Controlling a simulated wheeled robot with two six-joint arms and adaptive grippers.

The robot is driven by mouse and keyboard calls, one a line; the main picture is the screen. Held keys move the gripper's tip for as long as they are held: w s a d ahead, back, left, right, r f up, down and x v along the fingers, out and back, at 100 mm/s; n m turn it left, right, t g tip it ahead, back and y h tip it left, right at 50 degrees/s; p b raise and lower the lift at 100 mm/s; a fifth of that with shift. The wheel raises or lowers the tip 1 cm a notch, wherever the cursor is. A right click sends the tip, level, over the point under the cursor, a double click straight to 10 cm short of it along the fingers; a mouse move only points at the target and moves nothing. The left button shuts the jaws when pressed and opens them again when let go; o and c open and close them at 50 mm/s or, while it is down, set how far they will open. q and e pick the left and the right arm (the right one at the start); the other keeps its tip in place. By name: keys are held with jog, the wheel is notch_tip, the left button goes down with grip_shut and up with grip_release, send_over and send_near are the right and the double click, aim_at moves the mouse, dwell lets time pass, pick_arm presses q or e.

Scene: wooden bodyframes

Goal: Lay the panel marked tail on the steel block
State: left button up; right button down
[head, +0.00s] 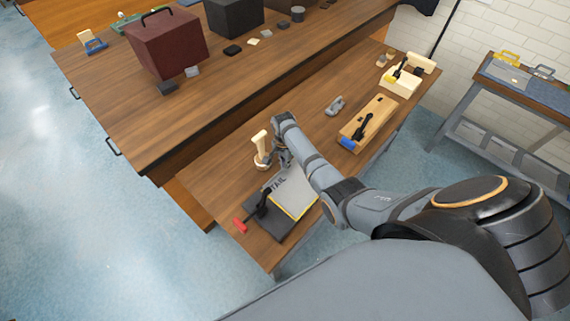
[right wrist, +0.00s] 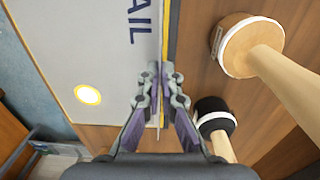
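The light grey panel marked TAIL (head: 297,188), with a yellow edge, is over the dark grey steel block (head: 296,227) in the head view and hides part of it. I cannot tell whether it rests flat on the block. In the right wrist view the panel (right wrist: 80,50) fills the upper left, showing the letters AIL and a bright round spot. My right gripper (head: 282,160) is at the panel's far edge. In the right wrist view its fingertips (right wrist: 161,72) are close together on either side of a thin edge of the panel. My left gripper is not in view.
A black tool with a red end (head: 240,225) lies by the steel block. A wooden mallet (head: 260,145) stands beside my gripper; a black-headed one (right wrist: 215,118) is close too. A wooden block (head: 378,112) with a blue-ended tool and a cream block (head: 400,85) sit further along the bench.

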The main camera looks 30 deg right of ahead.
jog(key=c, duration=1.4)
grip_release()
jog(key=shift+c, duration=0.2)
jog(key=o, duration=0.6)
notch_tip(320, 180, up, 5)
jog(key=p, duration=0.5)
jog(key=shift+r+p, duration=0.1)
jog(key=shift+p, duration=0.2)
jog(key=shift+r, duration=0.9)
